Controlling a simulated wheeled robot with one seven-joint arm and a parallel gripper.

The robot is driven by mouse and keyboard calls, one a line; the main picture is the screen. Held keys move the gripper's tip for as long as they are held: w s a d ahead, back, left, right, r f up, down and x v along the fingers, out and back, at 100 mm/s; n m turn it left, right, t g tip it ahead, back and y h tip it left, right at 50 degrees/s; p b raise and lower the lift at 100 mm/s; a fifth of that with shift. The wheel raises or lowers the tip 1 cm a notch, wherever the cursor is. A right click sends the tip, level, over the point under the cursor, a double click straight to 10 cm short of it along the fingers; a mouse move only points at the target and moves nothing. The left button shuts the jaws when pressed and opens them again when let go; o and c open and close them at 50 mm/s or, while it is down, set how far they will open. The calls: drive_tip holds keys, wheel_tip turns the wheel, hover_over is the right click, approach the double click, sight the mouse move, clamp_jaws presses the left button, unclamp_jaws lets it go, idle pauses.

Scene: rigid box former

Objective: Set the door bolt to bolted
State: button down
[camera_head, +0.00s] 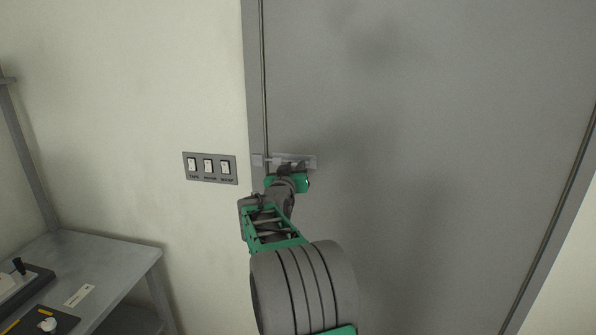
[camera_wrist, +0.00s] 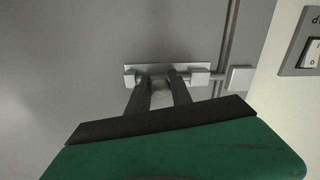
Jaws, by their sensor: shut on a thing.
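The door bolt (camera_head: 311,161) is a pale metal plate with brackets on the grey door, near the door's left edge in the head view. In the wrist view the bolt plate (camera_wrist: 203,68) lies level across the top, with a square keeper (camera_wrist: 240,78) on the frame at its right. A short length of rod shows between the right bracket and the keeper; I cannot tell whether its end sits inside. My gripper (camera_head: 289,168) is at the bolt, its fingers (camera_wrist: 159,82) shut on the rounded bolt knob (camera_wrist: 159,97) between them.
A grey switch panel (camera_head: 233,173) with three rocker switches is on the wall left of the door. A grey table (camera_head: 110,258) with small devices stands at lower left. The door face (camera_head: 430,130) to the right is clear.

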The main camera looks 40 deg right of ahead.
drive_tip(key=shift+w+a+b, duration=0.45)
drive_tip(key=shift+w+a, duration=0.3)
drive_tip(key=shift+w, duration=0.15)
drive_tip(key=c, duration=1.1)
unclamp_jaws()
drive_tip(key=shift+c, duration=0.2)
drive_tip(key=shift+a, duration=0.1)
drive_tip(key=b+v, duration=0.3)
drive_tip(key=v, duration=0.4)
drive_tip(key=shift+s+a, duration=0.25)
drive_tip(key=shift+a, duration=0.1)
